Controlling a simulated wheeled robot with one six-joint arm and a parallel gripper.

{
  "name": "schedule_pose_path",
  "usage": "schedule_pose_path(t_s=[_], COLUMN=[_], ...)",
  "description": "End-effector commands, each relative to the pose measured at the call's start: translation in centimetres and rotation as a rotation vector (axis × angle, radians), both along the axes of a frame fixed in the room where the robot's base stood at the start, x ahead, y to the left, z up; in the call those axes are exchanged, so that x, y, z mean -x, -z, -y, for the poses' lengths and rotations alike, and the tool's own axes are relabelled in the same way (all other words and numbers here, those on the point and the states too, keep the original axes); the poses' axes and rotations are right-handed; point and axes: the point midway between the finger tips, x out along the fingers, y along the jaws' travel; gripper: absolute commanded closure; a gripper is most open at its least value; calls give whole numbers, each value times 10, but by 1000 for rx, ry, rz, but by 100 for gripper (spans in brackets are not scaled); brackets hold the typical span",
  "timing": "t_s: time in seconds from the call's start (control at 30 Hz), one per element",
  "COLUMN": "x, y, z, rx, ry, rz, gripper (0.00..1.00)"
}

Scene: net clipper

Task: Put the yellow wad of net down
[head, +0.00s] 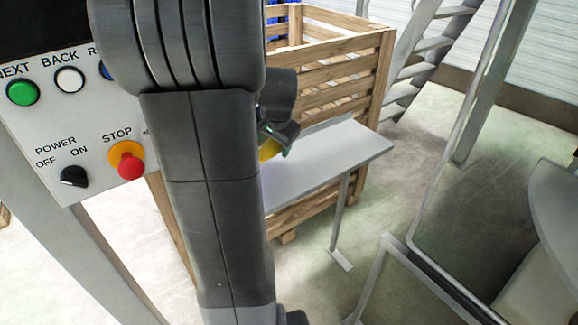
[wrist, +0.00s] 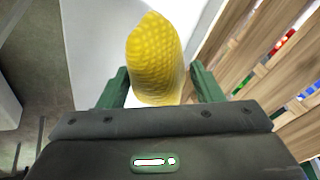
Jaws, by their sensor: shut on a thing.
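The yellow wad of net (wrist: 155,58) is between the two green fingers of my gripper (wrist: 160,85) in the wrist view. My gripper is shut on it. In the head view a small bit of the yellow wad (head: 269,150) shows below my gripper (head: 280,147), mostly hidden behind my arm. A pale grey table (head: 325,158) lies beneath and beside the wad in the head view. The table (wrist: 92,50) also shows behind the wad in the wrist view. I cannot tell whether the wad touches the table.
A wooden slatted crate (head: 345,70) stands right behind the table. A control panel (head: 70,130) with buttons is at the left. A metal stair (head: 425,50) rises behind, and metal rails (head: 480,85) stand at the right. The table's right part is bare.

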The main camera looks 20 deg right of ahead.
Motion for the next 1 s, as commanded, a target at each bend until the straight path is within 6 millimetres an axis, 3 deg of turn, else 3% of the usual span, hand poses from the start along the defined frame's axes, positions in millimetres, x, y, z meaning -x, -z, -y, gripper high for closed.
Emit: schedule_pose_path(t_s=[0.1, 0.33, 0.5, 0.9, 0.93, 1.0], x=[0, 0, 0, 0, 0, 0], y=[23, 41, 66, 74, 73, 73], z=[0, 0, 0, 0, 0, 0], rx=[-1, -2, -1, -1, 0, 0], ry=[1, 2, 0, 1, 0, 1], rz=[-3, -2, -3, -1, 0, 0], gripper=[62, 62, 62, 62, 37, 23])
